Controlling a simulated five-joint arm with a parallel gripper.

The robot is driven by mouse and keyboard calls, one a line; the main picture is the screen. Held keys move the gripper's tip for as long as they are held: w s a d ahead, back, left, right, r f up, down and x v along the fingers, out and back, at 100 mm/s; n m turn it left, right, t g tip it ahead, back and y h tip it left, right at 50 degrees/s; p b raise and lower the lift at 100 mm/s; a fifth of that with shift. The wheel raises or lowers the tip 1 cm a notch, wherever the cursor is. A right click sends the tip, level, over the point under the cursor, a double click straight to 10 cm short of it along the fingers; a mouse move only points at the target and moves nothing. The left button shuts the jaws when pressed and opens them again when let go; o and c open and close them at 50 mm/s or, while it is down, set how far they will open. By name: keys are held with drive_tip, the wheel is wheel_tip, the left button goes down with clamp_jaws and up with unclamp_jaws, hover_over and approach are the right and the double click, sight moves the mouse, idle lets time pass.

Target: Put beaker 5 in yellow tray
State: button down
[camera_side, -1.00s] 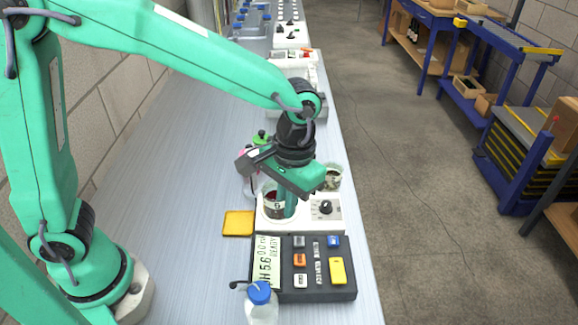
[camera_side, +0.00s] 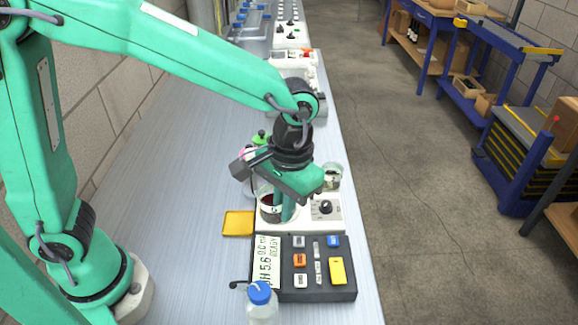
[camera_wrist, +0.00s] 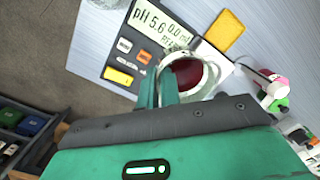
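A glass beaker with dark red liquid (camera_side: 269,207) is at the white stirrer unit, and its open top shows in the wrist view (camera_wrist: 190,74). My gripper (camera_side: 288,207) points down at the beaker's right side. In the wrist view its two fingers (camera_wrist: 158,88) are close together across the near rim, apparently shut on the glass wall. The beaker's base is partly hidden, so I cannot tell how far it is off the unit. No number is readable on it. The yellow tray (camera_side: 238,223) lies flat and empty on the bench, just left of the stirrer unit.
A second beaker (camera_side: 332,177) stands behind the white unit with the black knob (camera_side: 326,208). A dark pH meter (camera_side: 305,270) lies in front. A blue-capped bottle (camera_side: 261,300) stands at the front. The bench left of the tray is clear.

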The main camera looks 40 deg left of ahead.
drive_tip(key=s+a+f+n, duration=0.2)
drive_tip(key=s+a+f, duration=0.1)
drive_tip(key=s+a, duration=0.3)
drive_tip(key=w+a+f, duration=0.6)
drive_tip(key=w+a, duration=0.1)
drive_tip(key=shift+a+f, duration=0.25)
drive_tip(key=shift+f, duration=2.15)
drive_tip(key=c, duration=2)
unclamp_jaws()
drive_tip(key=shift+f, duration=0.15)
drive_tip(key=shift+c, duration=0.2)
drive_tip(key=shift+o, duration=0.7)
drive_tip(key=shift+r, duration=0.2)
wheel_tip(320, 180, up, 12)
drive_tip(key=w, duration=0.1)
